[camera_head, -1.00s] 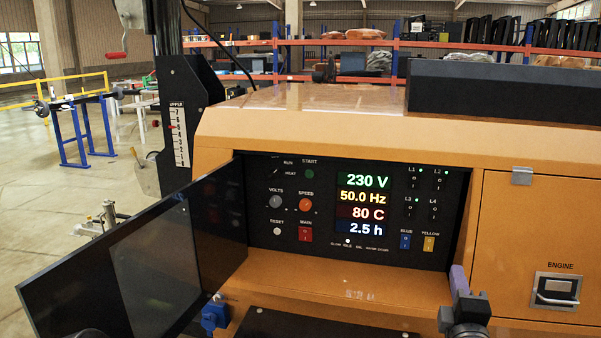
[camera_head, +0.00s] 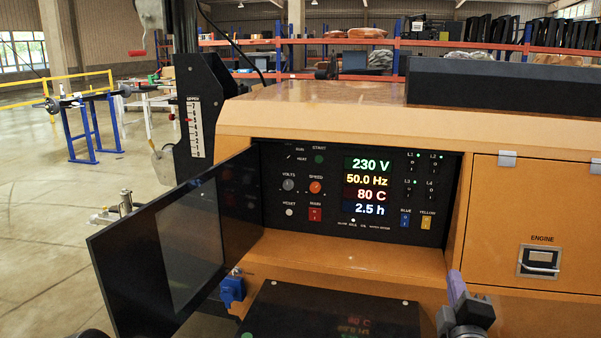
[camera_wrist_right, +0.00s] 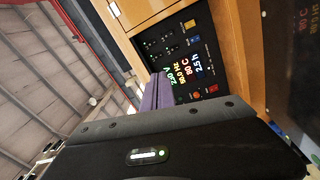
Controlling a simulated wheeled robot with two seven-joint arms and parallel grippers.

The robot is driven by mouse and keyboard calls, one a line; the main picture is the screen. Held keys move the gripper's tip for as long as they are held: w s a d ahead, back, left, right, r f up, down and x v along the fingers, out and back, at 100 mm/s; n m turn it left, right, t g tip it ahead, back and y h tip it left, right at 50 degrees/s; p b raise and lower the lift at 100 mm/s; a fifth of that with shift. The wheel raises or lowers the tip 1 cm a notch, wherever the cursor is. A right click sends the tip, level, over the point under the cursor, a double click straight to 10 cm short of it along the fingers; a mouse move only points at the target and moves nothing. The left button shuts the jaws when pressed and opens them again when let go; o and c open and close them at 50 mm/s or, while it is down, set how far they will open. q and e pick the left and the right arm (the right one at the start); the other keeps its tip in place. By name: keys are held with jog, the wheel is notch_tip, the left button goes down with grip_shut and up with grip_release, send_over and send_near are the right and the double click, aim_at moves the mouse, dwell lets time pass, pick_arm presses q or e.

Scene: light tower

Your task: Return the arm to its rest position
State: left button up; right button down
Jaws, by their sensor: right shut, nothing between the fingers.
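My right gripper (camera_head: 457,288) is low in the head view, right of centre, with its purple fingers together and pointing up. It is empty. It stands in front of the orange cabinet (camera_head: 350,262), below and right of the control panel (camera_head: 400,232). In the right wrist view, the purple fingers (camera_wrist_right: 153,95) show shut, with the lit panel (camera_wrist_right: 188,70) beyond them.
The dark panel door (camera_head: 180,250) hangs open to the left. A blue part (camera_head: 232,289) sits below it. A black surface (camera_head: 320,312) lies below the panel. A mast with a scale (camera_head: 196,125) stands left of the cabinet. Open floor (camera_head: 45,210) lies farther left.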

jog(key=s+a+f+m+g+y+p, duration=0.15)
jog(key=a+f+m+g+y, duration=0.3)
jog(key=f, duration=0.75)
jog(key=s+a+f+m+g+y, duration=0.2)
jog(key=a+f+m+g, duration=0.35)
jog(key=f, duration=0.75)
jog(key=s+a+f+m+g+p, duration=0.1)
jog(key=s+a+f+g, duration=0.1)
jog(key=s+a+f, duration=0.2)
jog(key=s+a+f+m+g+y, duration=0.1)
jog(key=s+a+f+m+g, duration=0.1)
jog(key=s+f, duration=0.7)
jog(key=s+a+f+m+g+y+p, duration=0.1)
jog(key=s+a+f+g, duration=0.3)
jog(key=s, duration=0.7)
notch_tip(320, 180, down, 3)
jog(key=shift+s+a+r+m+p, duration=0.1)
jog(key=shift+s+a+m+p, duration=0.25)
jog(key=shift+a, duration=0.9)
jog(key=shift+w, duration=0.1)
